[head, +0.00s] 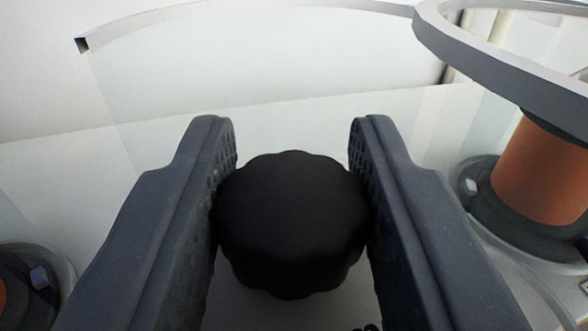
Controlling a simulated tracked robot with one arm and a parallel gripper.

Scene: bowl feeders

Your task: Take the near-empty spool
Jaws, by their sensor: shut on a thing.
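My gripper (291,195) is in the middle of the head view, its two dark grey fingers shut on a black scalloped knob (292,205). The knob touches the ribbed inner pads on both sides. What lies under the knob is mostly hidden. A spool with an orange-brown winding (541,172) and dark flanges stands to the right, outside my gripper. I cannot tell from this view whether the knob belongs to a spool, or which spool is near-empty.
A grey ring (505,58) curves above the orange-brown spool at upper right. A thin pale curved rail (250,14) runs across the top. Part of another dark round base (38,285) shows at lower left. Pale, see-through panels stand behind my gripper.

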